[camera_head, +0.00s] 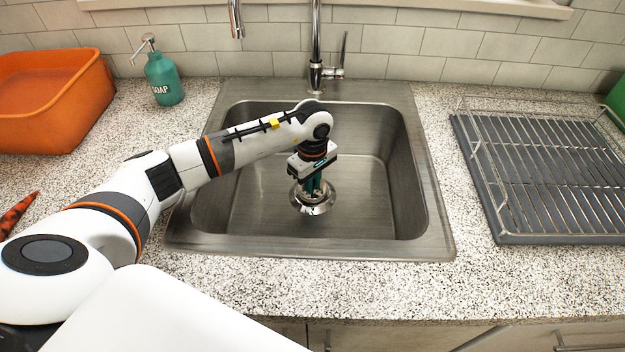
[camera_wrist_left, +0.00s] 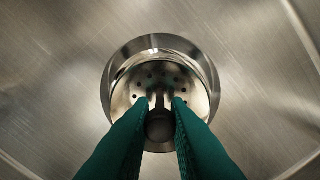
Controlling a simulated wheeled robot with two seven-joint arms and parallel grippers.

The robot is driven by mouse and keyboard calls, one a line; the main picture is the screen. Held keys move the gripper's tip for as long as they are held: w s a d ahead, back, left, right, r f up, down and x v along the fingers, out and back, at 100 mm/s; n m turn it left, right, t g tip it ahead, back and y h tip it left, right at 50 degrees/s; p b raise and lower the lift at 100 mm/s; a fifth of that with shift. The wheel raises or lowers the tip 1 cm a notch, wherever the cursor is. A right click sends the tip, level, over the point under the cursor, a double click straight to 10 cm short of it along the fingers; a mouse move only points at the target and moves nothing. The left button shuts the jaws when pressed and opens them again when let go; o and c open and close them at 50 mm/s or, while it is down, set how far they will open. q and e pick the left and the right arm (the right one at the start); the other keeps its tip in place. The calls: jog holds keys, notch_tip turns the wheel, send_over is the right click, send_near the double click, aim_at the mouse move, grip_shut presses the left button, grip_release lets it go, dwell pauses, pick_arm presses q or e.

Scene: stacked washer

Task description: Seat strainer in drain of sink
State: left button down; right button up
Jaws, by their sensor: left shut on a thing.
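The steel sink (camera_head: 372,195) is set into the counter, and its round drain (camera_head: 327,208) is in the basin floor. My left gripper (camera_head: 313,187) reaches down into the basin over the drain. In the left wrist view its green fingers (camera_wrist_left: 160,104) are shut on the upright knob of the metal strainer (camera_wrist_left: 146,80). The strainer's perforated bowl shows inside the ring of the drain (camera_wrist_left: 203,62). The fingers hide its near side, and I cannot tell whether it rests in the drain or is held just above it. My right gripper is not in view.
The faucet (camera_head: 316,50) stands behind the sink. A green soap bottle (camera_head: 164,80) and an orange tub (camera_head: 50,105) are on the left counter. A wire drying rack (camera_head: 540,170) is on the right. The rest of the basin is empty.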

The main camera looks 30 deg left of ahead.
pick_arm(q)
jog(key=c, duration=1.8)
grip_release()
jog(key=shift+f, duration=0.15)
jog(key=o, duration=0.4)
jog(key=shift+r, duration=0.35)
notch_tip(320, 180, up, 12)
jog(key=shift+f+b, duration=0.15)
jog(key=shift+b, duration=0.55)
